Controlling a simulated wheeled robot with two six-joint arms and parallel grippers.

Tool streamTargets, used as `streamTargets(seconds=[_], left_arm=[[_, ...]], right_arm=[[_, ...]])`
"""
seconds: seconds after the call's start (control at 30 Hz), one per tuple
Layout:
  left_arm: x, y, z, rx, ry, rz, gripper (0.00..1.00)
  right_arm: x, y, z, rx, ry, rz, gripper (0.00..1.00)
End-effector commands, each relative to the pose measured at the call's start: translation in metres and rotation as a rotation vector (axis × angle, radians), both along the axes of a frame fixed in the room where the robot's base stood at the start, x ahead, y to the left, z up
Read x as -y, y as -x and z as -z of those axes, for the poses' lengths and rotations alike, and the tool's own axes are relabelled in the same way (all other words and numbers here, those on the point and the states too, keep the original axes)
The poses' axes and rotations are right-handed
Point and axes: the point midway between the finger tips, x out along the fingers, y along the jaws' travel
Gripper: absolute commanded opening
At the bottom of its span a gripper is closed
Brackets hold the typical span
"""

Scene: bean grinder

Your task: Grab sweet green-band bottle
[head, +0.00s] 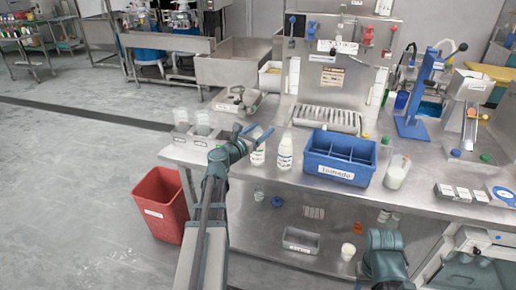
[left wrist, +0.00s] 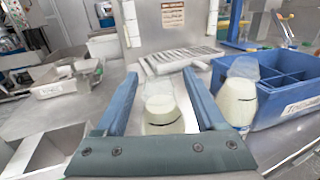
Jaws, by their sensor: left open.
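Two whitish bottles stand upright on the steel table. The left bottle (head: 258,155) is just beyond my left gripper (head: 257,133) and partly covered by it; the right bottle (head: 285,153) stands beside it, nearer the blue crate. In the left wrist view my open blue fingers (left wrist: 159,76) frame one bottle (left wrist: 161,104), with a clear upper part and pale contents. The other bottle (left wrist: 240,92) is outside the right finger. No grip on a bottle shows. The band colours and labels are too small or hidden to read. My right gripper's fingers are not in view.
A blue divided crate (head: 340,157) stands right of the bottles. A metal holder with clear cups (head: 192,128) is at the left. A red bin (head: 160,205) stands on the floor. A lower shelf holds a grey tray (head: 300,240).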

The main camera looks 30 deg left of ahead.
Motion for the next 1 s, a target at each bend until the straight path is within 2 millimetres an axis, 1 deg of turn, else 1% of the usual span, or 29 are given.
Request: streamTargets(seconds=[0.03,0.1,0.33,0.47,0.5,0.57,0.6,0.67,0.7,0.73,1.0], left_arm=[[-0.0005,-0.011,0.0008,0.0,0.0,0.002,0.71],[0.0,-0.0165,0.0008,0.0,0.0,0.001,0.71],[0.0008,-0.0167,0.0008,0.0,0.0,-0.001,0.71],[0.0007,-0.0165,0.0008,0.0,0.0,0.0,0.48],[0.0007,-0.0165,0.0008,0.0,0.0,0.0,0.41],[0.0007,-0.0165,0.0008,0.0,0.0,0.0,0.3],[0.0007,-0.0165,0.0008,0.0,0.0,0.0,0.23],[0.0007,-0.0165,0.0008,0.0,0.0,0.0,0.12],[0.0007,-0.0165,0.0008,0.0,0.0,0.0,0.05],[0.0007,-0.0165,0.0008,0.0,0.0,0.0,0.0],[0.0007,-0.0165,0.0008,0.0,0.0,0.0,0.0]], right_arm=[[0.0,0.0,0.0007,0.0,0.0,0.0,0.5],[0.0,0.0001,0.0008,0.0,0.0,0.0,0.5],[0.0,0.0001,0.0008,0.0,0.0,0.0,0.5],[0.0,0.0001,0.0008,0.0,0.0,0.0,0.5],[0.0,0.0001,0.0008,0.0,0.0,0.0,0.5],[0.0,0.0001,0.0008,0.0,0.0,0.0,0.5],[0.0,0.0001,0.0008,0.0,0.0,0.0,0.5],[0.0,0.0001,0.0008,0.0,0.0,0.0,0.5],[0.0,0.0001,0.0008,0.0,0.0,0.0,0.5],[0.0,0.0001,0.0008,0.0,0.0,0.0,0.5],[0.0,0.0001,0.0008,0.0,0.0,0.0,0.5]])
